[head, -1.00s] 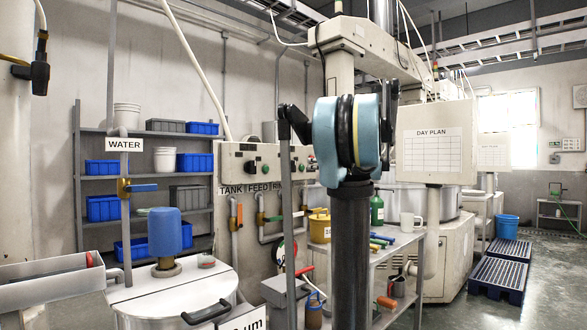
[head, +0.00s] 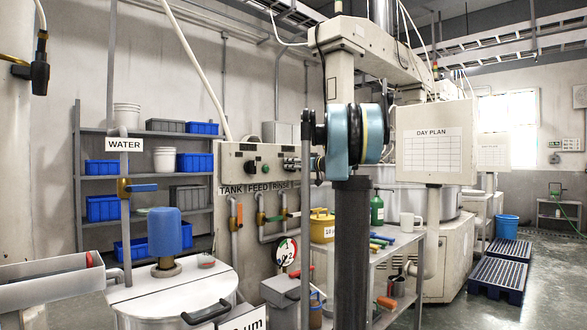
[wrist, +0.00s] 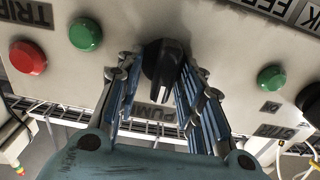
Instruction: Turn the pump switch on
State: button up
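The pump switch (wrist: 162,66) is a black rotary knob on the pale control panel (head: 236,158). In the wrist view, the inverted PUMP label (wrist: 158,114) is partly visible below it. My gripper (wrist: 157,82) is open, with one blue-padded finger on each side of the knob. A gap shows on the left; I cannot tell whether the right finger touches. In the head view, my gripper (head: 291,164) reaches the panel's right part and hides the switch.
Close to the knob are a green button (wrist: 85,33), a red button (wrist: 27,57), another green button (wrist: 270,77) and a second black knob (head: 250,166). Below the panel are pipes with valve handles (head: 284,216) and a round gauge (head: 286,252). A bench (head: 378,262) stands to the right.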

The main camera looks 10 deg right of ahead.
grip_shut()
jog(key=shift+d, duration=0.1)
jog(key=shift+w+m, duration=0.1)
jog(key=shift+m, duration=0.3)
jog(key=m, duration=0.5)
jog(key=shift+w+d+f+m, duration=0.1)
jog(key=shift+w+d+m, duration=0.1)
jog(key=shift+d+m, duration=0.1)
jog(key=m, duration=0.5)
jog(key=shift+w+d+f+m, duration=0.15)
jog(key=shift+d+f+m, duration=0.05)
jog(key=shift+f+m, duration=0.1)
